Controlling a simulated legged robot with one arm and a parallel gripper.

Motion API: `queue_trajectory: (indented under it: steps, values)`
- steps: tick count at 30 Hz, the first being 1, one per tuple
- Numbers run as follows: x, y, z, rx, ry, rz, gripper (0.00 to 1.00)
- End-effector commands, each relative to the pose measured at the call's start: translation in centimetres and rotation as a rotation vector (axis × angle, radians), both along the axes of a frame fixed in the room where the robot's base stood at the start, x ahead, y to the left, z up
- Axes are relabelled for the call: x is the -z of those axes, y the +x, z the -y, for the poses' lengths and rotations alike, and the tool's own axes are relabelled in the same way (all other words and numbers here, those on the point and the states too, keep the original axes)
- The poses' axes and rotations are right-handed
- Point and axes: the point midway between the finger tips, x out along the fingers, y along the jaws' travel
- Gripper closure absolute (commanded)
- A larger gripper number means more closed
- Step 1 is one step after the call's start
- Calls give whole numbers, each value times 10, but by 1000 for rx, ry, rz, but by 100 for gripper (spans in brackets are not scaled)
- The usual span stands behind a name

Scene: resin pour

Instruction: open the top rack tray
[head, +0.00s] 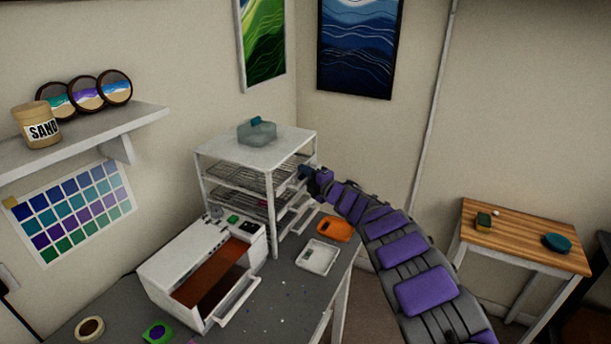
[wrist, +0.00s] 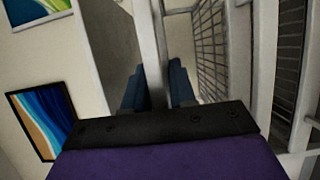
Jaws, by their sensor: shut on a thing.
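The white drying rack (head: 247,155) stands on the grey table, with wire-mesh trays inside. The top rack tray (head: 250,177) is the upper mesh shelf under the rack's top. My gripper (head: 308,172) is at the rack's right front side, at about the top tray's height. In the wrist view my gripper's blue fingers (wrist: 157,90) lie on both sides of a white bar (wrist: 152,45) and are shut on it. The bar appears to be the top tray's front or handle. Mesh (wrist: 210,45) shows right beside it. How far the tray is out is hard to tell.
A clear block with a teal piece (head: 257,132) sits on the rack. A white box with an open drawer (head: 235,300), a white dish (head: 318,257) and an orange item (head: 335,229) are on the table. A wooden side table (head: 525,240) stands right; floor shows between the tables.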

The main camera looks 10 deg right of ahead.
Motion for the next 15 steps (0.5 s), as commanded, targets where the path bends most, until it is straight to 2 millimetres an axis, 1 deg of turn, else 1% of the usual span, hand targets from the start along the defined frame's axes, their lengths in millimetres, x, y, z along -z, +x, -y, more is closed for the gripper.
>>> queue_trajectory:
  steps: [8, 13, 15]
  values:
    - [2, -1, 3, 3, 0, -4, 100]
    - [2, -10, 14, 2, -1, -2, 100]
    - [3, -16, 24, 5, -2, -5, 100]
